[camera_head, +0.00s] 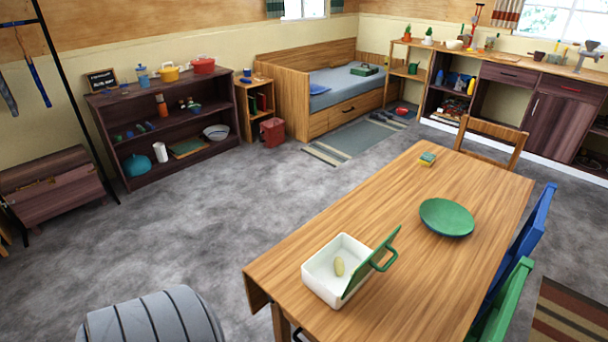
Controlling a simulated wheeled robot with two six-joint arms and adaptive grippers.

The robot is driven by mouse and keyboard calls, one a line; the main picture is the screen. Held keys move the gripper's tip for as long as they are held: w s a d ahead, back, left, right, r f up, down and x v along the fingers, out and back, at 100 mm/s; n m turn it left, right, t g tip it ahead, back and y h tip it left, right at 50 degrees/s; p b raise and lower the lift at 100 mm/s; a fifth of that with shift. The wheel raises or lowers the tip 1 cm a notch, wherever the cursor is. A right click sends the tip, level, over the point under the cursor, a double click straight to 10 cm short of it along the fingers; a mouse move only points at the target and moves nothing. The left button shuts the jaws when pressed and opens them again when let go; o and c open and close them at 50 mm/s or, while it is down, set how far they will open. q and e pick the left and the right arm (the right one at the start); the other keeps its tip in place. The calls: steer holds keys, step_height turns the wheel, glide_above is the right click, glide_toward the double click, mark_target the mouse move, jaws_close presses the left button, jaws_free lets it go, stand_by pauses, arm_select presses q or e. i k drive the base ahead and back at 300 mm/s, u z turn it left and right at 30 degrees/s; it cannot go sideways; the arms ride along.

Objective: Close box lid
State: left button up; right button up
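A white box (322,290) stands on the near left part of the wooden table (420,300). Its green lid (372,265) is open, raised and leaning outward along the box's right side. A green handle (385,258) sticks out from the lid's outer face. A pale yellow oval thing (339,266) lies inside the box. Neither of my grippers is in view.
A green bowl (447,217) and a small green and yellow block (427,158) are on the table, apart from the box. Blue (528,232) and green (506,305) chairs stand at its right side. Grey floor (200,230) is open to the left.

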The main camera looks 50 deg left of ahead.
mark_target(371, 261)
steer(key=u, duration=0.3)
steer(key=i, duration=0.3)
steer(key=u, duration=0.25)
steer(key=k, duration=0.75)
steer(key=u, duration=1.55)
